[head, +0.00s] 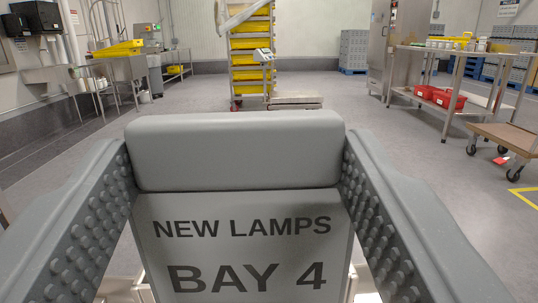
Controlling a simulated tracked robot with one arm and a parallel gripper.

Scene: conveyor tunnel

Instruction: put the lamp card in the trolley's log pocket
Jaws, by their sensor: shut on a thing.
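My gripper (238,152) is shut on the lamp card (240,240), with a studded finger against each side. The card is pale grey and reads "NEW LAMPS BAY 4" in dark letters. A thick grey rounded bar runs along its top, between the fingers. The card's lower end is cut off by the picture's bottom edge. A low wheeled trolley (505,139) with a brown deck stands at the right, apart from my gripper. I cannot make out a log pocket on it.
A tall rack of yellow trays (250,57) stands ahead, with a low platform scale (295,102) beside it. A steel table (455,50) with red bins (440,97) is at the right. Sinks and a bench line the left wall. The floor between is clear.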

